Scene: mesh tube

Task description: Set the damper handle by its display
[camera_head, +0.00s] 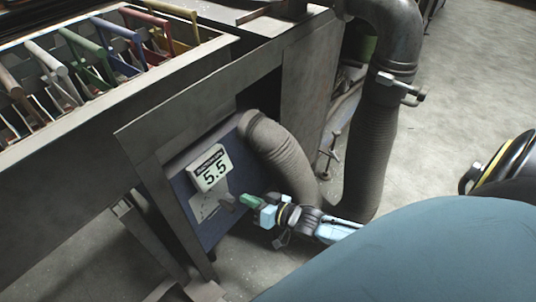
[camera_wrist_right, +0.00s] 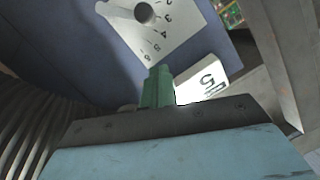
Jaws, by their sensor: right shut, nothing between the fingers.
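The display (camera_head: 210,169) is a pale box on the blue panel and reads 5.5 in the head view. In the right wrist view the display (camera_wrist_right: 208,86) is partly hidden behind my gripper. Below it is a pale dial plate (camera_head: 206,209) with a printed number scale, also in the right wrist view (camera_wrist_right: 172,38). The grey damper handle (camera_head: 227,201) sticks out from the plate; its round end (camera_wrist_right: 145,13) shows at the wrist view's top. My right gripper (camera_head: 249,200), green-tipped, is shut and empty beside the handle; I cannot tell whether they touch. My left gripper is not in view.
A ribbed grey hose (camera_head: 280,155) leaves the panel just right of the display and bends down near my right wrist. A thick vertical duct (camera_head: 370,150) stands farther right. A metal bench (camera_head: 80,160) with several coloured handles is on the left. Open floor lies at upper right.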

